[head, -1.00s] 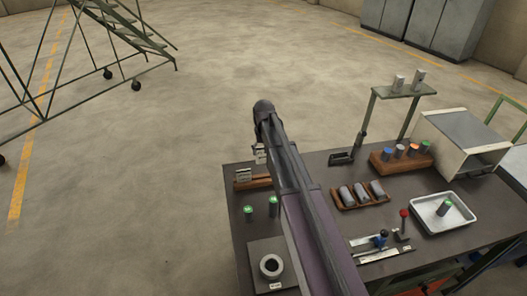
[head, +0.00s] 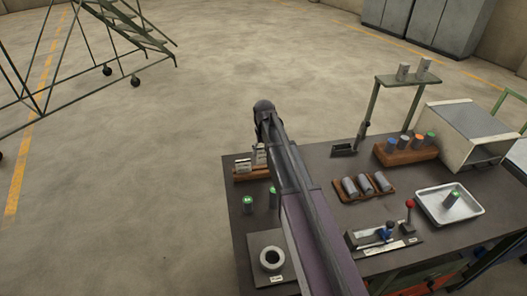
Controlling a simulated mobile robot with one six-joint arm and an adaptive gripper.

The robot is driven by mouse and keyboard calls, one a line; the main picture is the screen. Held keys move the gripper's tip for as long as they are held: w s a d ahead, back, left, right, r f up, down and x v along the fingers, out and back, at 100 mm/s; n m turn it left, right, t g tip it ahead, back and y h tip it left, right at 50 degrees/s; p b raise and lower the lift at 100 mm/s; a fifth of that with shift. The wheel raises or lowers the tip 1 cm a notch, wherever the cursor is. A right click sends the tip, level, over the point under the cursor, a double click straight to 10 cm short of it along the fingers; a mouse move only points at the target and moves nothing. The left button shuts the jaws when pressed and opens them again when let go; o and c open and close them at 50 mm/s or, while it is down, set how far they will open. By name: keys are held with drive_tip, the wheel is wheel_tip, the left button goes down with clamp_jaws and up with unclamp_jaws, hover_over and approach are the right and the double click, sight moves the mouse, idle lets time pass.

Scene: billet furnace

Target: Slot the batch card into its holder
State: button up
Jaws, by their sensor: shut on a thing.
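My gripper (head: 259,138) hangs below the dark end of my arm, over the far left of the bench. Its fingers are mostly hidden behind the arm. It is shut on the batch card (head: 260,154), a small pale card with dark print, held upright. The card is right at the wooden holder (head: 245,179), close beside another pale card (head: 242,165) that stands at the holder's left end. The arm covers the holder's right part. I cannot tell whether the held card's lower edge is in a slot or just above it.
Green-topped cylinders (head: 248,203) and a grey ring on a plate (head: 271,259) lie nearer on the dark bench (head: 318,160). Right of my arm are a rack of grey cylinders (head: 365,185), a red-knobbed lever fixture (head: 409,205), a white tray (head: 424,207) and a raised shelf (head: 408,80).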

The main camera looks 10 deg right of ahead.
sight(264, 161)
drive_tip(key=shift+f+b, duration=0.3)
drive_tip(key=shift+f, duration=0.15)
drive_tip(key=shift+f+b, duration=2.2)
idle(1.6)
drive_tip(key=o, duration=0.5)
drive_tip(key=shift+o, duration=0.2)
idle(0.4)
drive_tip(key=shift+s, duration=0.1)
